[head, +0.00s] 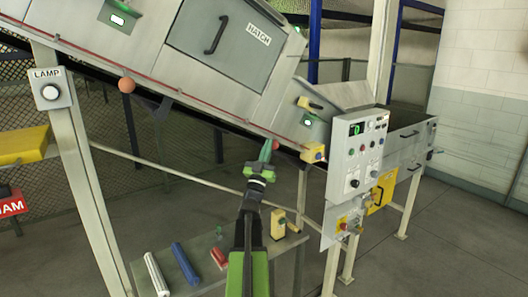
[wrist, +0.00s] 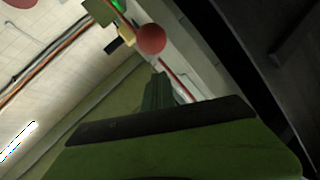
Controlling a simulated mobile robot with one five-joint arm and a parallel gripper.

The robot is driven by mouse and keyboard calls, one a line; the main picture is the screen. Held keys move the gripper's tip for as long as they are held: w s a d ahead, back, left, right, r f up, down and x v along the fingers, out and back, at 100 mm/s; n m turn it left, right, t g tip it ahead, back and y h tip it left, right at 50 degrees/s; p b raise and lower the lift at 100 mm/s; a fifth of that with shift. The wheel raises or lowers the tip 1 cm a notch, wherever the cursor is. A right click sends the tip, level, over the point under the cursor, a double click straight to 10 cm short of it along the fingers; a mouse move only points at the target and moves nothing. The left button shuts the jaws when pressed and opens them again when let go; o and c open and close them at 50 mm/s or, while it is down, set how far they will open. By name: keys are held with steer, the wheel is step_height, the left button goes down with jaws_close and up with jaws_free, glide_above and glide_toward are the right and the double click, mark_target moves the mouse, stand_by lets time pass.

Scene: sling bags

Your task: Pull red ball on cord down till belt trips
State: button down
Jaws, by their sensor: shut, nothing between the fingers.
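A red ball (head: 275,145) sits at the tip of my gripper in the head view, on the lower edge of the sloping belt housing. The red cord (head: 190,98) runs along that edge. In the wrist view the red ball (wrist: 151,39) shows just beyond my fingertips, not between them; I cannot tell whether they touch. My gripper (head: 266,152) is green, shut and empty, pointing up toward the ball. Its fingers also show in the wrist view (wrist: 158,88). A second, orange-red ball (head: 126,85) is farther left near the cord.
A grey control panel (head: 357,155) stands to the right of my arm. A low table (head: 205,268) bears a white, a blue and a red cylinder and a yellow device (head: 279,225). A lamp box (head: 50,90) is on the left post. Open floor lies at the right.

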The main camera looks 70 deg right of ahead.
steer(key=shift+d+f, duration=0.7)
steer(key=shift+d, duration=0.1)
steer(key=shift+f+b, duration=0.15)
steer(key=shift+b, duration=0.15)
